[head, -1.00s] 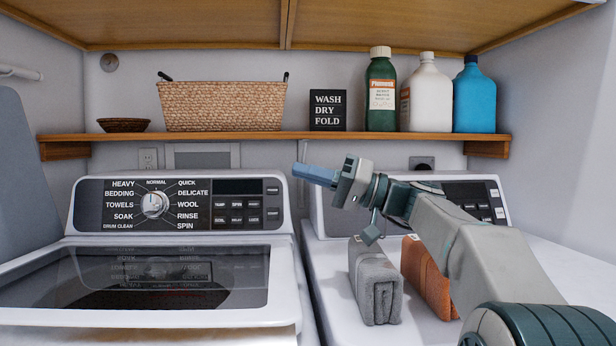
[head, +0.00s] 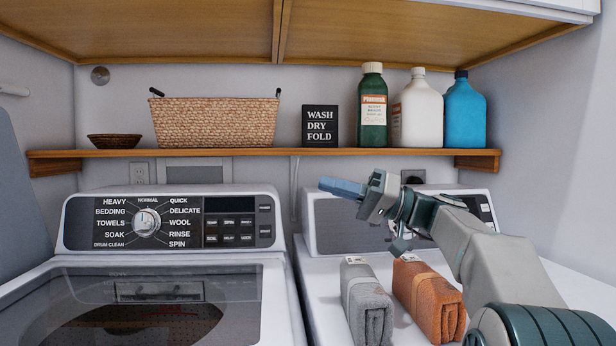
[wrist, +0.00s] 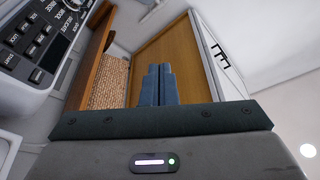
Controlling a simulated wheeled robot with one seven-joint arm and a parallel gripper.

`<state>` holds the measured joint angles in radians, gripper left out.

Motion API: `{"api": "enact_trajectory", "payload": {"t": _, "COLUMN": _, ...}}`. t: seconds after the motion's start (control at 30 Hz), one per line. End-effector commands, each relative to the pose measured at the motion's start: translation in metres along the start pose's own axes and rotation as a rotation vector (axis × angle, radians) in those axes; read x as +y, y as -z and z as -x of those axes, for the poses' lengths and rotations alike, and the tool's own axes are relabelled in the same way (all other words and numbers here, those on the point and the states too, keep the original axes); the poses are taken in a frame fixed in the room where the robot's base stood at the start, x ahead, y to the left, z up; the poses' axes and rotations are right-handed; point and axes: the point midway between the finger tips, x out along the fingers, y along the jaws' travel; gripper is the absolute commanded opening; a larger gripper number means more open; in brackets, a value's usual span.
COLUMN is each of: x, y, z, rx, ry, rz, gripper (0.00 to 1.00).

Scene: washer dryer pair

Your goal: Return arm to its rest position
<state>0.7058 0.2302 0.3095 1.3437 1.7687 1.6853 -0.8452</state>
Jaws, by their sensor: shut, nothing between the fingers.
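My gripper (head: 341,187) is in the head view, in front of the right machine's control panel and below the shelf. Its blue fingers point left and are shut with nothing between them. In the wrist view the two fingers (wrist: 157,86) lie side by side, pressed together. My arm reaches in from the lower right and hides much of the right machine's panel. The gripper is in the air above the machine's top, apart from the towels.
A grey towel (head: 367,310) and an orange towel (head: 428,300) lie on the right machine's top (head: 322,315). The left washer (head: 275,300) stands beside it. Above, the wooden shelf (head: 250,152) holds a basket (head: 214,122), a sign (head: 320,126) and bottles (head: 416,112).

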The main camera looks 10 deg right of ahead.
Motion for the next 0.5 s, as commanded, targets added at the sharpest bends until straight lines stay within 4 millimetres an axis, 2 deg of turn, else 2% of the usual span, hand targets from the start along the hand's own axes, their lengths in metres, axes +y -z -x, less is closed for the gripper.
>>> {"api": "enact_trajectory", "payload": {"t": 0.1, "x": 0.004, "y": 0.002, "z": 0.019, "rx": 0.002, "ry": -0.002, "rz": 0.000, "gripper": 0.00}}
{"api": "enact_trajectory", "payload": {"t": 0.27, "x": 0.006, "y": 0.002, "z": 0.030, "rx": -0.003, "ry": -0.003, "rz": -0.003, "gripper": 0.00}}
{"api": "enact_trajectory", "payload": {"t": 0.37, "x": 0.006, "y": -0.002, "z": 0.020, "rx": -0.031, "ry": -0.037, "rz": -0.043, "gripper": 0.00}}
{"api": "enact_trajectory", "payload": {"t": 0.5, "x": 0.008, "y": -0.025, "z": -0.016, "rx": -0.137, "ry": -0.183, "rz": -0.188, "gripper": 0.00}}
